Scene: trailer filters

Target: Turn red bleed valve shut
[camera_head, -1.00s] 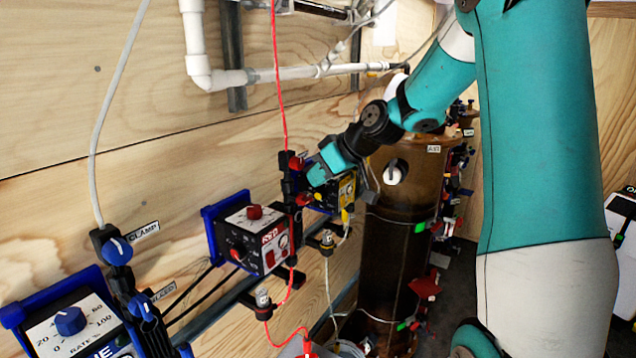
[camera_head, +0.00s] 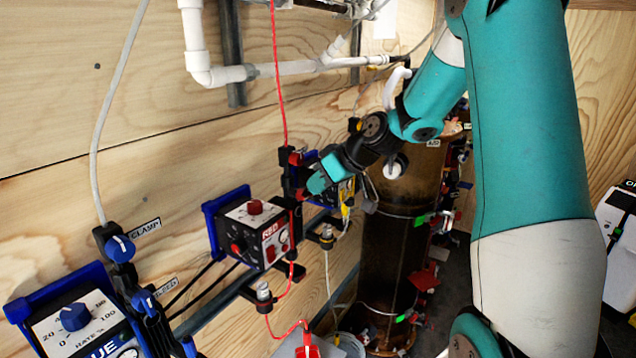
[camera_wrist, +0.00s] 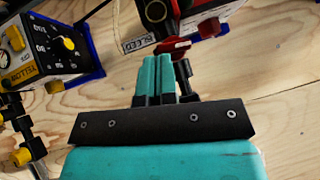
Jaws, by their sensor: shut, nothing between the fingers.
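The red bleed valve (camera_wrist: 172,47) shows in the wrist view as a red handle with a white line, beside a BLEED label (camera_wrist: 140,42). My gripper (camera_wrist: 168,62) has its teal fingers together, empty, with the tips just short of the handle. I cannot tell whether they touch it. In the head view my gripper (camera_head: 309,190) is at the red line's valve stack, right of the red pump box (camera_head: 257,233). It partly hides the lower valve there. An upper red knob (camera_head: 295,158) sits above it.
A yellow pump box (camera_wrist: 36,52) is to the left in the wrist view. A second red knob (camera_wrist: 208,27) is close by at upper right. A brown column (camera_head: 390,270) stands behind my arm. The blue pump box (camera_head: 80,325) is at lower left.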

